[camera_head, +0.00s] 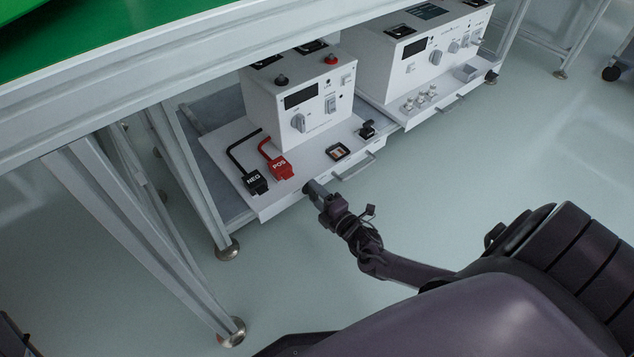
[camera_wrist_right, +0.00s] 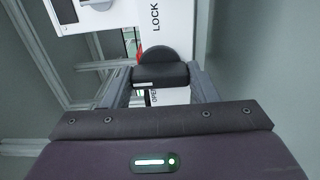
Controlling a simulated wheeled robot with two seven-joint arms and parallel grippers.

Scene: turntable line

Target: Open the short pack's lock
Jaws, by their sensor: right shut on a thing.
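My right gripper (camera_head: 314,187) is at the front edge of the white pull-out tray (camera_head: 290,196) under the nearer white unit (camera_head: 300,98). In the right wrist view the gripper (camera_wrist_right: 161,80) is shut on a dark round knob (camera_wrist_right: 158,54) with a raised bar across it, one finger on each side. The word LOCK (camera_wrist_right: 155,17) stands beyond the knob and the word OPEN (camera_wrist_right: 154,96) on the near side, partly hidden. A short white mark shows on the bar. The head view does not show the knob clearly. My left gripper is not in view.
Red POS (camera_head: 281,166) and black NEG (camera_head: 256,182) connectors lie on the tray, with cables to the unit. A tray handle (camera_head: 356,166) sticks out right of my gripper. A second unit (camera_head: 420,60) stands farther right. Table legs (camera_head: 130,220) are at left.

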